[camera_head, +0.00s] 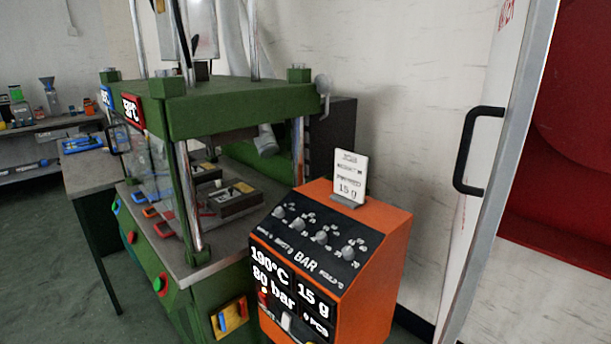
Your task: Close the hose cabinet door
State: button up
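The hose cabinet door (483,215) stands at the right as a tall, pale panel seen at a steep angle, with a grey edge strip. A black bar handle (464,152) sticks out from it to the left. Part of some red lettering shows at its top. To the right of the edge strip is a deep red area with a round form (585,110), which looks like the open cabinet's inside. The door stands open, but its hinge and the full cabinet are out of frame. My gripper is not in view.
An orange control unit (385,262) with knobs and a "15 g" card (349,172) stands left of the door. Behind it is a green press (235,105). A workbench (95,172) and a shelf with tools (35,125) are at the left. Open floor (50,270) shows at lower left.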

aim_at(522, 32)
jog(key=i+j+z, duration=0.1)
jog(key=j+z, duration=0.55)
jog(key=j, duration=0.2)
jog(key=i+j+u, duration=0.15)
jog(key=j, duration=0.3)
jog(key=i+j+u, duration=0.2)
jog(key=j, duration=0.2)
jog(key=i+j+u, duration=0.15)
jog(key=j, duration=0.25)
jog(key=i+j+u, duration=0.15)
jog(key=i+j, duration=0.15)
jog(key=k+l, duration=0.1)
jog(key=l, duration=0.15)
jog(key=k+l, duration=0.15)
jog(key=l, duration=0.15)
